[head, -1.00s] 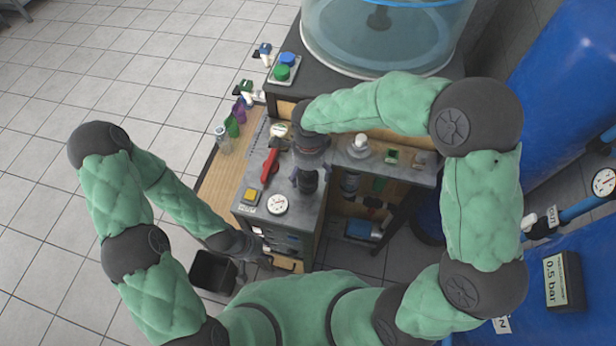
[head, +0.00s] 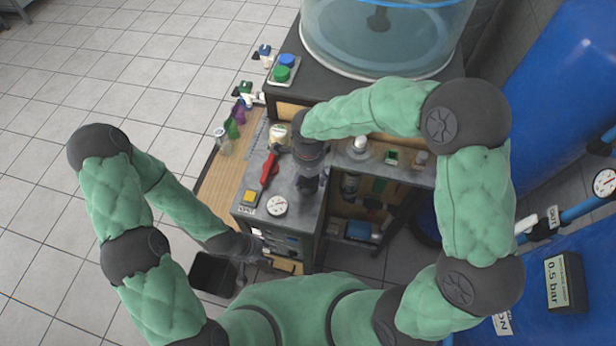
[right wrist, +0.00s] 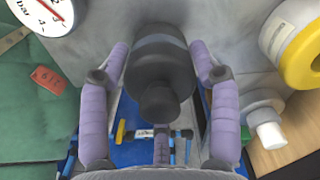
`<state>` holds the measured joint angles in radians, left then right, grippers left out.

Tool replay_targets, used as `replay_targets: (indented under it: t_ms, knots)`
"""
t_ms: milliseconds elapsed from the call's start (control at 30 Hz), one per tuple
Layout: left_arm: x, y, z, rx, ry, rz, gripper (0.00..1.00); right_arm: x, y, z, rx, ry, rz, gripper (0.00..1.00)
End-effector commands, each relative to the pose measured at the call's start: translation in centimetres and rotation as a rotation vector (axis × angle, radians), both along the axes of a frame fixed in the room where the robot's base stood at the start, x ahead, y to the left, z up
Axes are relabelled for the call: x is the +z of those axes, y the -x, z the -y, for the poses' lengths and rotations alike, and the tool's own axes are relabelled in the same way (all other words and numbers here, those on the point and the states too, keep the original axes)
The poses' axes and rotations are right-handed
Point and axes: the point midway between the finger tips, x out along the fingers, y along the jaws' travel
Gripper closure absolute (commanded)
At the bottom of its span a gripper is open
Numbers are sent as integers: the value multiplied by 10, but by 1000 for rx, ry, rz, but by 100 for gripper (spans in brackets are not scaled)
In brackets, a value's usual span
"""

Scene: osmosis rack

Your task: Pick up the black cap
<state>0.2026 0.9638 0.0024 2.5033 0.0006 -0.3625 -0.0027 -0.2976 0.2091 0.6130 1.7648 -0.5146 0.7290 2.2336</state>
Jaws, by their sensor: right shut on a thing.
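The black cap (right wrist: 160,65) is a dark stepped cylinder with a narrower knob, seen between the purple fingers of my right gripper (right wrist: 158,50) in the right wrist view. My right gripper is shut on it, one finger on each side. In the head view the black cap (head: 307,184) shows just below my right gripper (head: 309,172), over the grey bench top, and its lower end is hard to make out. My left gripper (head: 262,254) is low at the front left of the bench, small and partly hidden; its opening cannot be made out.
A clear tank (head: 385,35) stands behind. Blue vessels (head: 570,90) stand at the right. A black bin (head: 208,275) is on the floor at front left.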

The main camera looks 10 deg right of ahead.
Motion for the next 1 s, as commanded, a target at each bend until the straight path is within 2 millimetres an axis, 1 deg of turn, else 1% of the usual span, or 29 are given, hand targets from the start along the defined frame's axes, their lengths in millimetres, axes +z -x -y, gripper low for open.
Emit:
replay_targets:
  t_ms: [133, 233, 367, 433, 567, 767, 900, 1000]
  knots:
    - [1, 0, 0, 0, 0, 0, 60, 3, 0, 0, 0, 0, 0, 70]
    - [2, 0, 0, 0, 0, 0, 60, 10, -1, 0, 0, 0, 2, 70]
    - [4, 0, 0, 0, 0, 0, 60, 25, -1, 0, 0, 0, 2, 70]
    - [6, 0, 0, 0, 0, 0, 60, 36, 2, -1, 1, -1, 3, 70]
    - [9, 0, 0, 0, 0, 0, 60, 57, 20, -4, 3, -1, 4, 70]
    - [14, 0, 0, 0, 0, 0, 60, 95, 51, -9, 3, -2, 4, 70]
    - [15, 0, 0, 0, 0, 0, 60, 105, 81, -13, 4, 0, 2, 70]
    - [16, 0, 0, 0, 0, 0, 60, 113, 99, -16, 3, -1, 3, 70]
